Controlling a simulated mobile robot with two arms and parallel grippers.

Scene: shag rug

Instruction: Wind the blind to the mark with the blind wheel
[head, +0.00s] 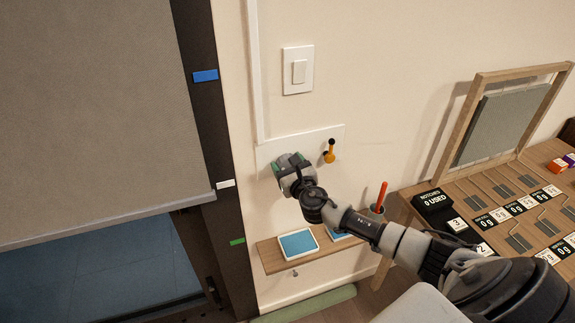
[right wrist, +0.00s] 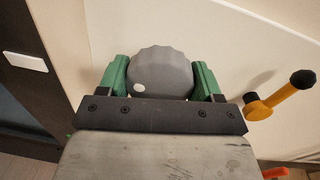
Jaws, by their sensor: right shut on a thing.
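The blind (head: 90,110) is a grey sheet at the left, partly lowered over a dark window opening. Its bottom bar (head: 120,217) ends at the right close to the white tag on the dark frame. Three tags sit on that frame: blue (head: 205,76) high up, white (head: 226,184) in the middle, green (head: 237,241) lower. The blind wheel (right wrist: 160,72) is a grey scalloped knob with a white dot at its lower left. My right gripper (head: 288,164) is shut on the wheel, its green fingers on either side; it mostly hides the wheel in the head view. My left gripper is out of view.
An orange crank (head: 329,152) with a black knob sticks out just right of the wheel, near my right gripper. A light switch (head: 298,70) is above. A shelf (head: 272,262) with blue-faced tablets is below. A wooden table (head: 470,200) with cards stands right.

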